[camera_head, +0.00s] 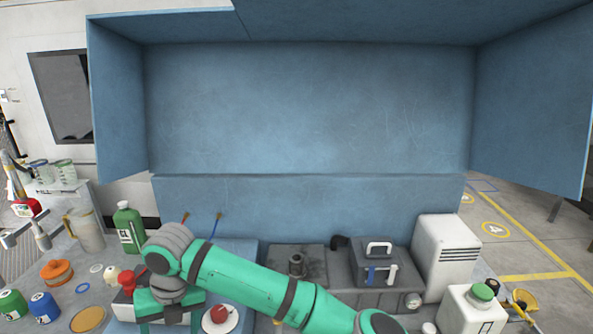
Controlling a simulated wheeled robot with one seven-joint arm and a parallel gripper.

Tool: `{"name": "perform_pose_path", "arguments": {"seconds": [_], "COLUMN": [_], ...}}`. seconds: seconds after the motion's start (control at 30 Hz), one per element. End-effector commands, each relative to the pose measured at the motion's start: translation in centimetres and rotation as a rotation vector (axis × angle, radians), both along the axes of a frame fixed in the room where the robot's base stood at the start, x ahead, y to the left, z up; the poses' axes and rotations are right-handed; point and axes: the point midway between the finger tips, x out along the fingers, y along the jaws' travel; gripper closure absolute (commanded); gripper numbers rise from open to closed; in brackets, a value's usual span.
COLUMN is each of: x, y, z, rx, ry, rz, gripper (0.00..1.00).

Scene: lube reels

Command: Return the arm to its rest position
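My green and grey arm (255,287) reaches across the lower middle of the head view, in front of the bench. It runs from the bottom edge at centre right up to a grey joint (170,248) at the left.
A blue cabinet (310,110) with side panels stands above the bench. A green bottle (129,228) stands near the arm's left joint. A grey toolbox-like case (378,270), a white vented box (443,257) and a green-capped white container (470,311) stand to the right.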

Motion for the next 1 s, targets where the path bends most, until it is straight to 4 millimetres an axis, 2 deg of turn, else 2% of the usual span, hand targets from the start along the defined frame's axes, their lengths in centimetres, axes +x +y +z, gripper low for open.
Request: {"name": "perform_pose_path", "arguments": {"seconds": [0.17, 0.33, 0.6, 0.8, 1.0], "x": [-1.0, -2.2, -3.3, -3.2, -2.4], "y": [3.4, 7.9, 13.4, 15.2, 15.2], "z": [-0.9, -1.2, -0.3, 0.7, 0.9], "rx": [0.141, 0.344, 0.678, 0.901, 1.099], "ry": [0.034, 0.1, 0.263, 0.414, 0.575], "rz": [-0.077, -0.21, -0.482, -0.703, -0.938], "gripper": [0.33, 0.33, 0.33, 0.33, 0.33]}}
